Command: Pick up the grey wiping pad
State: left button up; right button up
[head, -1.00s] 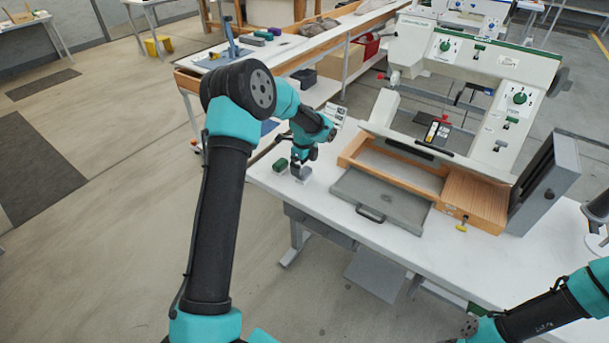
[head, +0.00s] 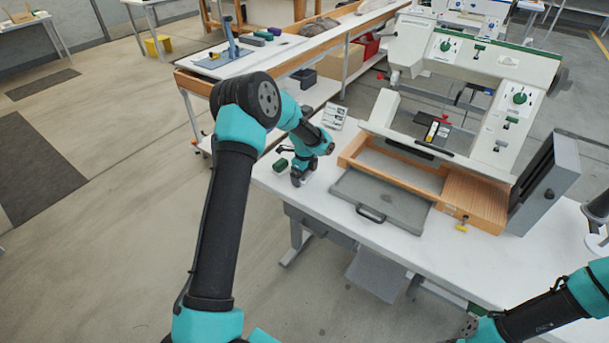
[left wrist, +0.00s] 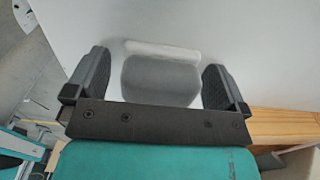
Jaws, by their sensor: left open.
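The grey wiping pad (left wrist: 160,82) lies on the white table in the left wrist view, between the two spread fingers of my left gripper (left wrist: 157,80). A gap shows on each side of it, so neither finger seems to touch it. In the head view my left gripper (head: 300,180) is low at the table's left end and largely hides the pad. My left gripper is open. My right gripper is out of the picture; only part of that arm shows at the lower right.
A grey drawer-like tray (head: 385,203) with a handle and a wooden frame (head: 475,195) stand to the right, below the white press (head: 475,65). The table's left edge is close.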

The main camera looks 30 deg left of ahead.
pick_arm(q)
jog(key=shift+c, duration=0.2)
jog(key=c, duration=1)
jog(key=shift+o, duration=0.2)
jog(key=shift+r, duration=0.15)
jog(key=shift+r, duration=0.7)
notch_tip(320, 180, up, 2)
jog(key=shift+r, duration=0.1)
jog(key=s+d, duration=0.2)
jog(key=s, duration=0.2)
jog(key=s+d, duration=0.3)
jog(key=s, duration=0.2)
jog(key=s+d+r, duration=0.1)
jog(key=s+d, duration=0.2)
jog(key=s, duration=0.1)
jog(key=shift+s+d, duration=0.15)
jog(key=shift+s, duration=0.2)
